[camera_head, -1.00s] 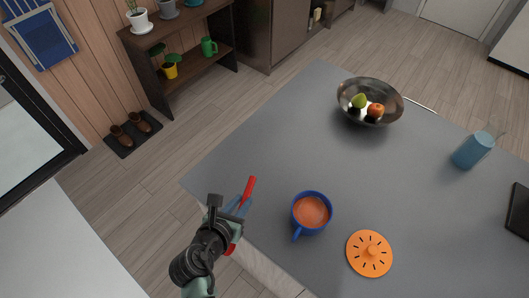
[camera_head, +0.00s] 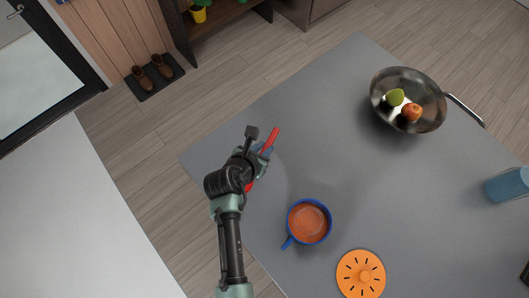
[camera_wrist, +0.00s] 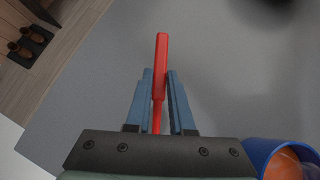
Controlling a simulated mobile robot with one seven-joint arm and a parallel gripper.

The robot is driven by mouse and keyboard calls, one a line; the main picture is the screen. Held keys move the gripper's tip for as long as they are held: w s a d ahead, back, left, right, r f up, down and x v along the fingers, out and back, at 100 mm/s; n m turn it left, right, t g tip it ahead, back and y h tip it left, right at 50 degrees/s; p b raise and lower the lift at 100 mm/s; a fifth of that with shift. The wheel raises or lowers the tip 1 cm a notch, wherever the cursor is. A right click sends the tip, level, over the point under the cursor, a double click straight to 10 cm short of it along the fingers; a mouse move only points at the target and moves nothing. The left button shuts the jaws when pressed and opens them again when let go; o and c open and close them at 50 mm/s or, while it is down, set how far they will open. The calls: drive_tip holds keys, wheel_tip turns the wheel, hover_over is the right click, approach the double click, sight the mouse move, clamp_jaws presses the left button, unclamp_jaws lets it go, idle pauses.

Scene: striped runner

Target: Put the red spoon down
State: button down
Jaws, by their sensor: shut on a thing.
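The red spoon (camera_head: 270,142) is in my gripper (camera_head: 264,151), above the grey table (camera_head: 330,120) near its left corner. In the wrist view the spoon's red handle (camera_wrist: 161,60) points away from me between the two blue fingers of my gripper (camera_wrist: 160,90), which are shut on it. The spoon's other end shows only as a bit of red beside my wrist in the head view. Its height over the table is hard to tell.
A blue mug (camera_head: 309,222) with an orange-brown drink stands to the lower right, by an orange slotted disc (camera_head: 361,273). A metal pan (camera_head: 428,92) with fruit is at the upper right, a blue cup (camera_head: 506,185) at the right. The table's middle is clear.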

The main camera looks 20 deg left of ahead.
drive_tip(key=shift+w+f, duration=0.15)
drive_tip(key=shift+f, duration=2.25)
drive_tip(key=shift+f, duration=0.1)
drive_tip(key=c, duration=0.8)
unclamp_jaws()
drive_tip(key=v, duration=1.2)
drive_tip(key=shift+r, duration=0.2)
